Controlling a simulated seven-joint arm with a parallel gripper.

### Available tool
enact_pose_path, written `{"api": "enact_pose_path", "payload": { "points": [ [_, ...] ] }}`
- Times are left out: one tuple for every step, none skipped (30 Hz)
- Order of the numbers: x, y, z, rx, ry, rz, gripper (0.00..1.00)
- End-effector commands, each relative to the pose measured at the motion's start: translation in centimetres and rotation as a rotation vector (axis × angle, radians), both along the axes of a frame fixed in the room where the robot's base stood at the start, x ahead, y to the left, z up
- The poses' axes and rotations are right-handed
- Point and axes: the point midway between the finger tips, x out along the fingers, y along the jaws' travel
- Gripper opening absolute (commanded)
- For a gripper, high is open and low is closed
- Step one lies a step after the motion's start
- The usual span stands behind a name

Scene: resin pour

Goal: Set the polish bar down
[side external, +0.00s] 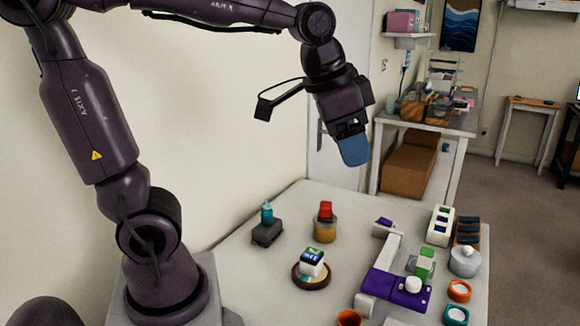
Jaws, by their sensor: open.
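My gripper (353,146) is high above the far part of the white table (240,285). It is open, with a broad blue fingertip showing and nothing visible held in it. I cannot tell for sure which thing is the polish bar. A red block (325,210) sits on top of a tan round container (325,232). A green block (426,260) stands on the right, by a purple and white device (398,285). All of these are well below my gripper and apart from it.
A cube (312,261) rests on a round wooden base. A teal bottle (267,212) stands on a dark block (267,234). At right are a grey lidded pot (465,261), a white slotted rack (440,226), and orange (459,291) and teal (456,315) rings. The table's left part is clear.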

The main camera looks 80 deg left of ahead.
Motion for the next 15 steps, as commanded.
{"api": "enact_pose_path", "payload": {
  "points": [
    [-2.2, -0.3, -0.1, -0.018, -0.029, 0.031, 0.59],
    [-3.3, -0.4, -0.4, -0.030, -0.044, 0.050, 0.59],
    [-4.6, -0.5, -0.7, -0.045, -0.060, 0.074, 0.59],
    [-5.4, -0.6, -1.0, -0.056, -0.071, 0.091, 0.59],
    [-6.2, -0.6, -1.3, -0.066, -0.080, 0.106, 0.59],
    [-7.0, -0.7, -1.7, -0.079, -0.092, 0.123, 0.59],
    [-7.5, -0.8, -2.0, -0.087, -0.098, 0.135, 0.59],
    [-8.0, -0.8, -2.2, -0.093, -0.104, 0.143, 0.59],
    [-8.4, -0.9, -2.5, -0.101, -0.111, 0.153, 0.59],
    [-8.7, -0.9, -2.7, -0.105, -0.113, 0.158, 0.59],
    [-8.8, -0.9, -2.8, -0.108, -0.116, 0.162, 0.59],
    [-9.0, -0.9, -2.9, -0.111, -0.118, 0.166, 0.59],
    [-9.1, -0.9, -2.9, -0.112, -0.118, 0.168, 0.59],
    [-9.1, -0.9, -3.0, -0.113, -0.118, 0.169, 0.59],
    [-9.1, -0.9, -3.0, -0.113, -0.118, 0.169, 0.59]
  ]
}}
